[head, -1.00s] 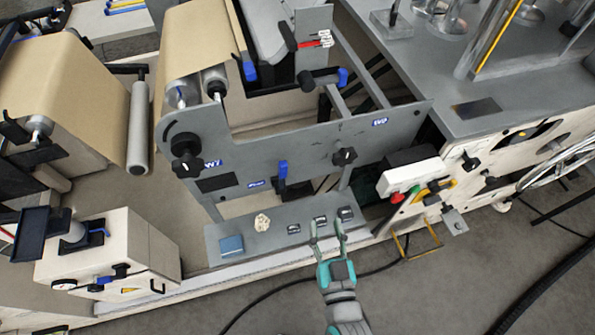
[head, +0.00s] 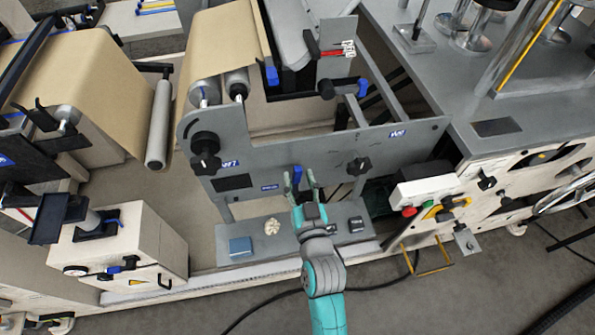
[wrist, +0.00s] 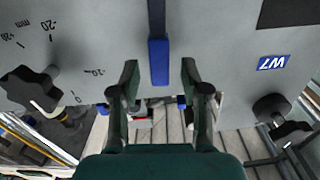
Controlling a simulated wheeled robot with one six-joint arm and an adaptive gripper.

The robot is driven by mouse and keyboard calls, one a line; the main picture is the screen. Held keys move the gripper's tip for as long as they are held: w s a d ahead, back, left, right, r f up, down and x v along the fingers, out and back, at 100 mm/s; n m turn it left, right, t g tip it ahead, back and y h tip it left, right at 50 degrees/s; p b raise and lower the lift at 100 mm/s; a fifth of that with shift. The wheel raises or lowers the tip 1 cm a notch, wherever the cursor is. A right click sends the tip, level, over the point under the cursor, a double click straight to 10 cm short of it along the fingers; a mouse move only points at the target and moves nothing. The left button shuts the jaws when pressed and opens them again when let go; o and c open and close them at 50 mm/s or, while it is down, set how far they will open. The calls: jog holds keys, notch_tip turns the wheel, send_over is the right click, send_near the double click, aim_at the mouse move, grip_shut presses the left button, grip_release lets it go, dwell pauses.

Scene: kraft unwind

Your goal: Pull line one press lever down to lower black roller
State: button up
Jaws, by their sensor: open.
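A lever with a blue grip (head: 297,173) is on the grey side panel (head: 300,148). In the wrist view its blue grip (wrist: 159,64) hangs from a dark bar and shows between my two fingers. My gripper (head: 301,183) is open around or just in front of the lever; I cannot tell the exact depth. Its fingers (wrist: 160,78) appear apart from the grip on both sides. The black roller (head: 237,84) is at the panel's upper left, beside a silver roller (head: 204,92) and the brown paper web.
Black star knobs (head: 206,163) (head: 359,166) stick out of the panel on either side. Below is a grey shelf (head: 252,225) with a blue box (head: 240,246), a crumpled pale piece (head: 272,226) and small dark items. A control box (head: 425,191) stands at right.

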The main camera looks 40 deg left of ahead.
jog(key=shift+x, duration=1.25)
grip_shut()
